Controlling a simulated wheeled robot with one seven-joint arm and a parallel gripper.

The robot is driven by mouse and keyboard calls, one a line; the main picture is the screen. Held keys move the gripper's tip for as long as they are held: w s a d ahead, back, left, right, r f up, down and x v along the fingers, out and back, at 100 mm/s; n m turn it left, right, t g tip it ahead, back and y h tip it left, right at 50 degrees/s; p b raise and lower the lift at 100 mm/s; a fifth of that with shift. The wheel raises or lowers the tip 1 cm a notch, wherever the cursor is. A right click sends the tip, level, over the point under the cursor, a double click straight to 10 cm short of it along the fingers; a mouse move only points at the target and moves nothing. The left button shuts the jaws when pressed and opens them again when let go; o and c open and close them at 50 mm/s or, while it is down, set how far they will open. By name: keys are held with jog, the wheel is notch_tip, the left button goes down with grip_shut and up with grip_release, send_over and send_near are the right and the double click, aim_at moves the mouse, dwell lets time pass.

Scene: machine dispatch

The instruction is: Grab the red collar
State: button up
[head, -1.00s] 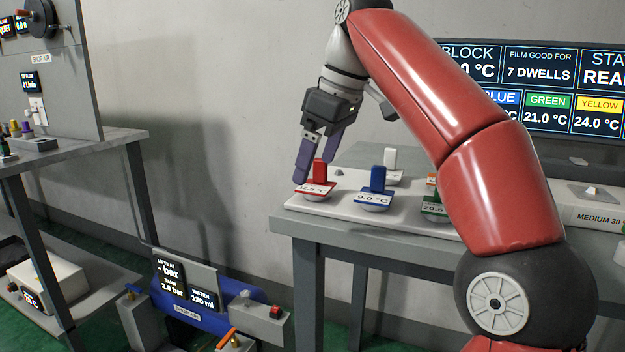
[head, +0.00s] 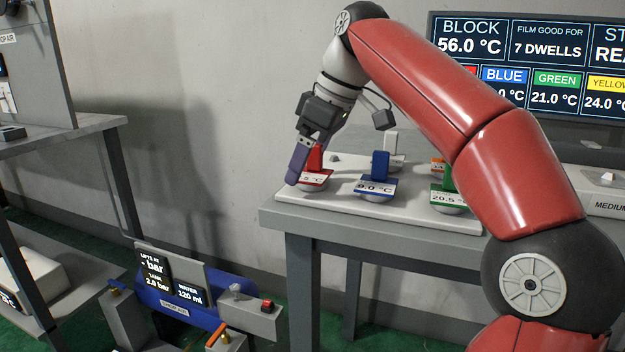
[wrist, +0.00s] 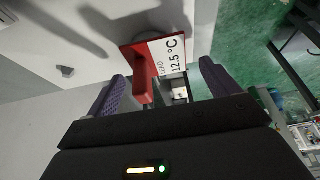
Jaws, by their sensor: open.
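The red collar (head: 313,176) has an upright red tab and a white label reading 12.5 °C. It sits at the left end of the pale tray (head: 340,206) on the grey table. My gripper (head: 301,172) is open and pointing down at it, with a purple finger covering part of the collar's left side in the head view. In the wrist view the red collar (wrist: 141,80) shows ahead between the two purple fingers (wrist: 160,88), its tab nearer the left finger. I cannot tell whether a finger touches it.
A blue collar (head: 379,172) stands just right of the red one. A green collar (head: 446,190) is farther right and a white one (head: 389,146) behind. The display (head: 530,70) stands at the back right. A lower machine (head: 180,295) is on the floor, front left.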

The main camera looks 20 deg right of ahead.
jog(key=shift+w+a+f, duration=0.1)
jog(key=shift+a+f, duration=0.05)
jog(key=shift+f, duration=0.3)
